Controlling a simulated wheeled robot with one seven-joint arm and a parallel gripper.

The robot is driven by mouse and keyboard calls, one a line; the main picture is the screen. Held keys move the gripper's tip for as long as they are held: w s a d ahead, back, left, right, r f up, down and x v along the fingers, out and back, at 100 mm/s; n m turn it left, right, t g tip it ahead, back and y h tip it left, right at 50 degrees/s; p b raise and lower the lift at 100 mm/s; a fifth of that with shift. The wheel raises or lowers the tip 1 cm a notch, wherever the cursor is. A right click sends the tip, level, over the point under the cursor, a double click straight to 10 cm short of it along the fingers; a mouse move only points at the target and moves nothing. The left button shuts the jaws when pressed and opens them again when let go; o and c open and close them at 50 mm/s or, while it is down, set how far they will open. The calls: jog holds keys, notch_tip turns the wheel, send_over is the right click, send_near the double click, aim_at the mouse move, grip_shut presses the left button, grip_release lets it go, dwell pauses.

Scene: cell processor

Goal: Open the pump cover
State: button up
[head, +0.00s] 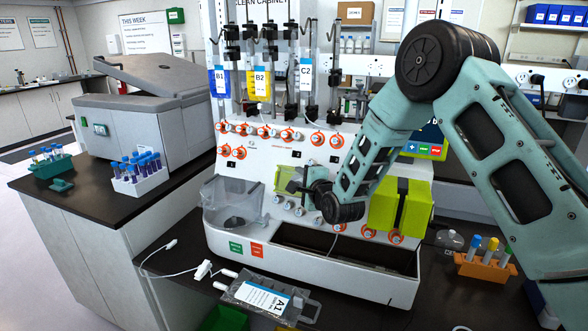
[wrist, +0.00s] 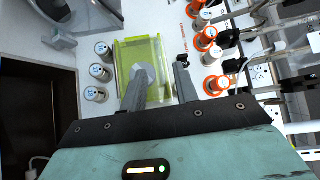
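The pump cover (wrist: 128,58) is a clear panel with a lime-green frame, and it looks closed over a grey round part in the wrist view. In the head view a lime-green cover (head: 284,178) shows on the machine front, partly hidden by my gripper. My gripper (wrist: 160,70) is open and empty, with its fingers apart. In the wrist view the left finger overlaps the cover and the right finger lies just past its right edge. I cannot tell whether either finger touches it. In the head view my gripper (head: 292,184) is at the cover.
Two more lime-green covers, one (head: 383,204) and another (head: 416,209), stand right of my wrist. A clear hopper (head: 234,203) sits to the left. Knobs (wrist: 98,71) and orange-ringed ports (wrist: 214,85) surround the cover. An open trough (head: 330,257) lies below.

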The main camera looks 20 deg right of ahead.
jog(key=shift+p+x, duration=0.55)
jog(key=shift+x, duration=1.8)
grip_shut()
